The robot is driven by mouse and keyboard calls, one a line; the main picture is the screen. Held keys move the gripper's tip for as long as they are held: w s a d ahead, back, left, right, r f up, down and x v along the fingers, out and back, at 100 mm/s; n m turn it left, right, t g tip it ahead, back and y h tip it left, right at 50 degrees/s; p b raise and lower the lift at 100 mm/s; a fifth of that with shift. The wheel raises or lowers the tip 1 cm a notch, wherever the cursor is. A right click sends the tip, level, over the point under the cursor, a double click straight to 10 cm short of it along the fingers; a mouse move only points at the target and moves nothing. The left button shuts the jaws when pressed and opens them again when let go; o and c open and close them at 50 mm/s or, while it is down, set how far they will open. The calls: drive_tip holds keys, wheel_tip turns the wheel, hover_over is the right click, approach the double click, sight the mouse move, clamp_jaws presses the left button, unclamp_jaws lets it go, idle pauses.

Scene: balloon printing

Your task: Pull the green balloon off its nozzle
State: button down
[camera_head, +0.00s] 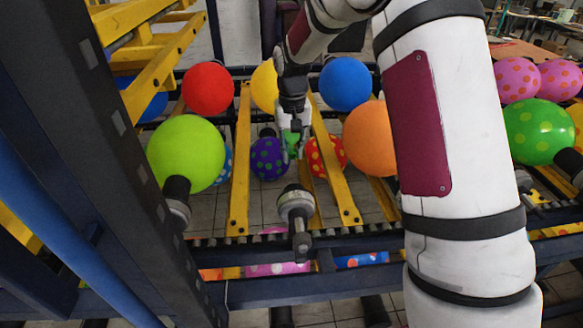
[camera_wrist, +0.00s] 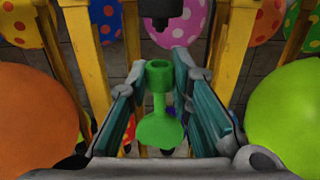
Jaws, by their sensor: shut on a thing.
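The green balloon (camera_wrist: 160,128) is small and limp, with a ring-shaped neck and a rounded flat body. It sits between the two fingers of my gripper (camera_wrist: 163,98), which is shut on it. In the head view my gripper (camera_head: 292,135) points down, and the balloon shows as a small green patch (camera_head: 291,148). A dark nozzle (camera_head: 297,205) stands bare in front of my gripper. In the wrist view this nozzle (camera_wrist: 163,28) is at the top, with a gap between it and the balloon's neck.
Inflated balloons sit on both sides: a lime green one (camera_head: 187,153) on the left and an orange one (camera_head: 371,137) on the right. Red (camera_head: 208,89) and blue (camera_head: 346,83) ones are farther back. Yellow rails (camera_head: 240,165) flank the gap around my gripper.

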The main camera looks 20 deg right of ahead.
drive_tip(key=shift+r+p, duration=0.5)
drive_tip(key=shift+r, duration=3.15)
